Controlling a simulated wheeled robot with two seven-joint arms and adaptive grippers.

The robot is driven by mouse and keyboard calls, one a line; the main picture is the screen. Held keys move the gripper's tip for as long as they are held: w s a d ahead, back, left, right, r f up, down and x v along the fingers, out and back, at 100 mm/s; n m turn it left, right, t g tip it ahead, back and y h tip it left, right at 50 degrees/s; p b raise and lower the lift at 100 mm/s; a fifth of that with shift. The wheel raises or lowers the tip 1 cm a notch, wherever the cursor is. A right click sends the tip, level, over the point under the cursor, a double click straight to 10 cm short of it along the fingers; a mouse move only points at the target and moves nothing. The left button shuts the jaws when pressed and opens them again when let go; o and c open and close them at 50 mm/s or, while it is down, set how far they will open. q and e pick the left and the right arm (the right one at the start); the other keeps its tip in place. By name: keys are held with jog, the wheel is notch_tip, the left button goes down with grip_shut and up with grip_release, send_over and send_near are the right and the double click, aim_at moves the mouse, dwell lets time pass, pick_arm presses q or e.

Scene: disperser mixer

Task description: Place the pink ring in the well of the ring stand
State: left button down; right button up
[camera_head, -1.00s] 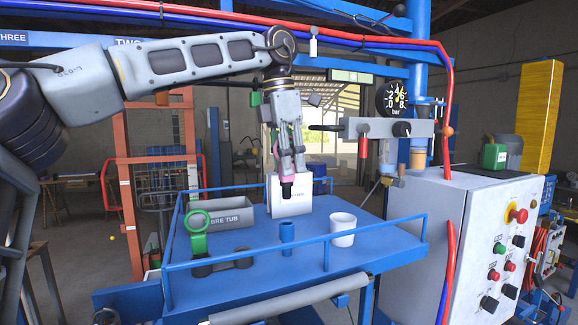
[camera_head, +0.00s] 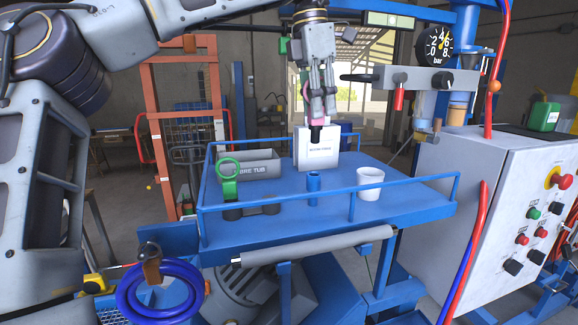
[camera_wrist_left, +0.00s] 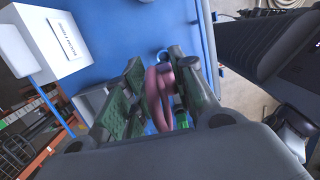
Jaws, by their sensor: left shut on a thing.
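The pink ring (camera_wrist_left: 158,92) is held between the fingers of my left gripper (camera_wrist_left: 155,98) in the left wrist view. In the head view, my left gripper (camera_head: 316,118) points down above the blue table, in front of a white box; a little of the ring (camera_head: 306,91) shows pink there. What seems to be the ring stand (camera_head: 251,211) is a low dark piece with two round ends, near the table's front left. A green ring (camera_head: 228,170) stands upright at its left end. The gripper is above and to the right of the stand. My right gripper is not in view.
The blue table (camera_head: 420,205) has a rail along its edges. On it are a grey tub (camera_head: 262,163), a white box (camera_head: 318,153), a small blue cylinder (camera_head: 313,183) and a white cup (camera_head: 369,186). A grey control cabinet (camera_head: 480,190) stands at right.

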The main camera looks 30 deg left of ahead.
aim_at(304, 80)
pick_arm(q)
jog(key=shift+s+r, duration=0.2)
jog(key=shift+r, duration=0.25)
jog(key=r, duration=0.1)
jog(key=s+a+r, duration=0.2)
jog(key=shift+r+b, duration=0.2)
jog(key=shift+b, duration=0.1)
jog(key=s+a+f+n, duration=0.4)
jog(key=s+f, duration=0.1)
jog(key=f, duration=0.3)
jog(key=shift+a+y+b, duration=0.3)
jog(key=shift+a+b, duration=0.1)
jog(key=shift+n, duration=0.3)
jog(key=shift+f, duration=0.15)
notch_tip(304, 80, down, 6)
jog(key=shift+p, duration=0.35)
